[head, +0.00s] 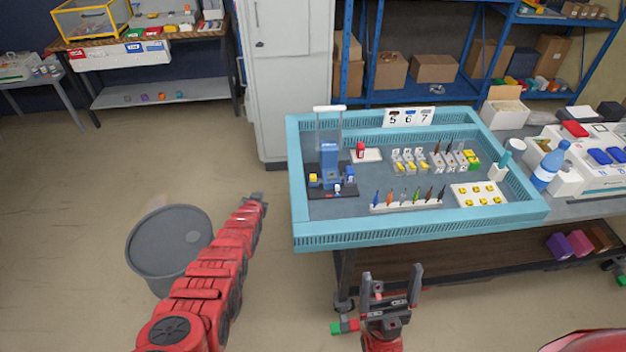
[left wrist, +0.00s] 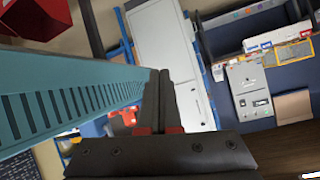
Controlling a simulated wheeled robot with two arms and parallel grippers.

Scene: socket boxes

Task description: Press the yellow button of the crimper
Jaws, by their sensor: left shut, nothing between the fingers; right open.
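The crimper (head: 330,166) is a blue upright device on a dark base at the left end of the blue-rimmed tray (head: 420,232). A small yellow part (head: 313,178), which looks like its button, is at its left side. My left gripper (head: 256,200) is left of the tray, outside its rim and apart from the crimper. In the left wrist view its fingers (left wrist: 166,85) are shut and empty beside the tray's slotted wall (left wrist: 60,100); the crimper cannot be made out there. My right gripper (head: 391,285) is open and empty in front of the tray.
A clear-sided frame with a white handle (head: 329,109) stands behind the crimper. Racks with small parts (head: 408,205) fill the tray's middle and right. A grey bin (head: 168,245) stands on the floor beneath my left arm. A blue bottle (head: 552,165) is right of the tray.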

